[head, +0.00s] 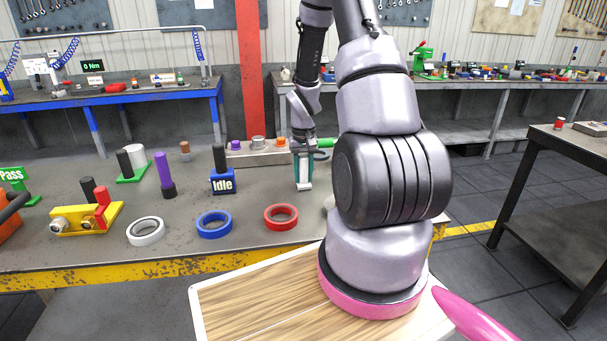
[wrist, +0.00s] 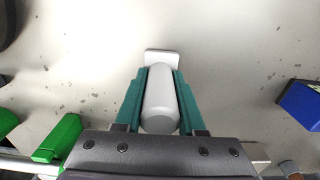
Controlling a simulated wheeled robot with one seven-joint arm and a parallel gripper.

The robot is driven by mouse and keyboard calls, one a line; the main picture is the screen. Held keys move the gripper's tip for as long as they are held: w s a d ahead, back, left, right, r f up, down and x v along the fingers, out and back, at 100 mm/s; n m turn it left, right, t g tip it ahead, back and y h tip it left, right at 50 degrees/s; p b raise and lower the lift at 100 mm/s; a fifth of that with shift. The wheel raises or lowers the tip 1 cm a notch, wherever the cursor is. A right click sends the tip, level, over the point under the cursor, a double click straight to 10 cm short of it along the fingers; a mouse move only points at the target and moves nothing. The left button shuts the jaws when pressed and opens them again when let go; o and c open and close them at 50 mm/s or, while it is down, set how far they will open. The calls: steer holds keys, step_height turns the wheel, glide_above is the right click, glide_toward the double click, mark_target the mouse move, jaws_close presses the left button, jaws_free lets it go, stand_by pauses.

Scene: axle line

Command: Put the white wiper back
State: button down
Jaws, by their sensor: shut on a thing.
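My gripper (head: 304,172) has teal fingers and is shut on the white wiper (head: 304,186). In the wrist view, my gripper (wrist: 160,95) clasps the wiper's rounded handle (wrist: 159,100) between its fingers. The wiper's flat white end (wrist: 161,56) points away from the palm. In the head view the wiper hangs upright beneath the fingers, over the grey bench (head: 232,198). Whether its lower end touches the bench I cannot tell. A metal rack (head: 258,158) with several coloured items stands just behind and left of my gripper.
Red (head: 281,217), blue (head: 214,224) and white (head: 146,231) rings lie along the bench front. A yellow fixture (head: 85,218) is farther left. A green item (head: 327,143) is right behind my gripper.

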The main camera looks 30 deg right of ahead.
mark_target(303, 157)
steer(key=c, duration=0.5)
jaws_free()
step_height(303, 157, up, 12)
steer(key=shift+f, duration=0.2)
steer(key=s+a+r+t, duration=0.2)
steer(key=s+a+r, duration=0.2)
steer(key=s+r, duration=0.2)
steer(key=s+a+r+t+y, duration=0.1)
steer(key=s+a+r, duration=0.4)
steer(key=r, duration=0.6)
steer(key=s+a+r+m+t+y, duration=0.1)
steer(key=s+a+r+t, duration=0.3)
steer(key=s+r, duration=0.4)
steer(key=shift+s+a+r, duration=0.2)
steer(key=shift+s+r, duration=0.15)
steer(key=shift+r, duration=0.3)
